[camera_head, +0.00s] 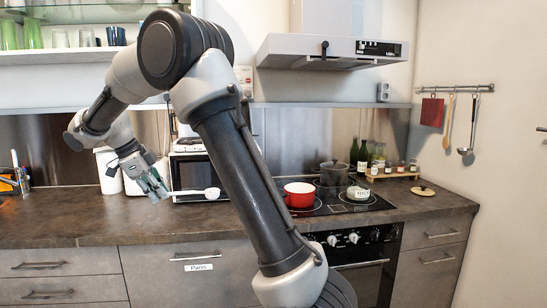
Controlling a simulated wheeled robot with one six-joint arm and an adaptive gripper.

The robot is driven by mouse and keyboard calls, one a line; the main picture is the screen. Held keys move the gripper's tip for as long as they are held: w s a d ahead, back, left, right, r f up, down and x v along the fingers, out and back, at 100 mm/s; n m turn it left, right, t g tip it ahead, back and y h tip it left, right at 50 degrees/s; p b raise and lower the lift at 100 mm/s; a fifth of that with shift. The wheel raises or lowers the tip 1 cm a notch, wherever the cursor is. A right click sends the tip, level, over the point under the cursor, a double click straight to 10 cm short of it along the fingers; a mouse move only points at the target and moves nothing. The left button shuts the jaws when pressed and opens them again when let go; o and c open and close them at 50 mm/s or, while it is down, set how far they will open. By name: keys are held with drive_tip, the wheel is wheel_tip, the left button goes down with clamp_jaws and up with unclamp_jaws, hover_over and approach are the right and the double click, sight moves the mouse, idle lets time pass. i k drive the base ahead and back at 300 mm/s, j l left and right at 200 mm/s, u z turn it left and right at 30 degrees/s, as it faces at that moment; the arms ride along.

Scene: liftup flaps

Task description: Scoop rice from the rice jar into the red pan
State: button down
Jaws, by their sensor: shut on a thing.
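My gripper (157,188) is shut on a white spoon (208,193) at the left, above the counter. The spoon points right, with its bowl at the right end; I cannot tell whether it holds anything. The red pan (299,200) stands on the dark cooktop, to the right of the spoon, and part of it is close behind my arm. A small pale jar with a label (358,194) stands on the right of the cooktop and seems to be the rice jar; its label is too small to read. A round wooden lid (423,190) lies on the counter to its right.
A dark pot (334,173) stands on the cooktop behind the pan. Bottles (363,156) and a wooden rack of small jars (392,175) stand behind. White canisters (107,172) and a small oven (194,172) are near my gripper. A range hood (330,52) hangs above.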

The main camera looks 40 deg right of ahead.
sight(358, 189)
drive_tip(key=l, duration=0.65)
drive_tip(key=i+l, duration=0.15)
drive_tip(key=l, duration=1.1)
drive_tip(key=i+l, duration=0.15)
drive_tip(key=l, duration=0.45)
